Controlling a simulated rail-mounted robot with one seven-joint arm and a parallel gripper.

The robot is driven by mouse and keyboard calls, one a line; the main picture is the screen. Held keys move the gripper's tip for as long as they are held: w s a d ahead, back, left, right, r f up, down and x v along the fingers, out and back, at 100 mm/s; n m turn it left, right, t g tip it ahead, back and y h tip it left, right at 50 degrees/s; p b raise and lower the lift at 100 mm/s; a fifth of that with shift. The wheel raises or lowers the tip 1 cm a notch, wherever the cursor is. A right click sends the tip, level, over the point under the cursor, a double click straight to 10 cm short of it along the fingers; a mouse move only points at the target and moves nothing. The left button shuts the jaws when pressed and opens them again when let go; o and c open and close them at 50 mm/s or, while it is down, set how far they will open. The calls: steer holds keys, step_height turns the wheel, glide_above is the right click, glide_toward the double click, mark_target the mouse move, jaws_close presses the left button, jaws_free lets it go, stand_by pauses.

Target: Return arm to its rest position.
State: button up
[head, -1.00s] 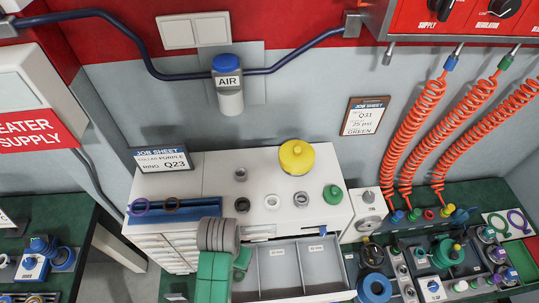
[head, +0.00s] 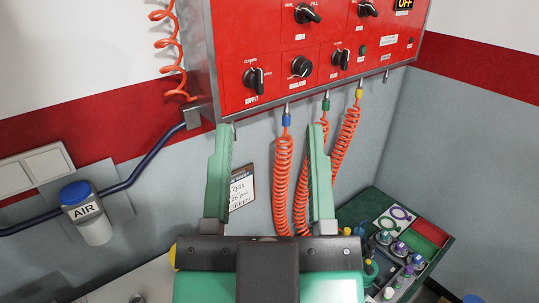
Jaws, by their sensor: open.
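My gripper (head: 270,165) is in the lower middle of the head view, pointing up, with its two green fingers wide apart. Nothing is held between them. Through the gap show the grey wall, part of a job sheet (head: 242,187) reading Q31, and an orange coiled hose (head: 283,170) farther back. The gripper's dark body and green arm link hide much of the white cabinet and part of the green bench.
A red control panel (head: 320,60) with knobs hangs above and behind the fingers. Orange hoses drop from it to the green bench (head: 437,252) at right, which holds several fittings. The white cabinet top (head: 120,285) shows at lower left.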

step_height(320, 180, up, 12)
steer(key=p, duration=1.1)
steer(key=shift+s, duration=0.3)
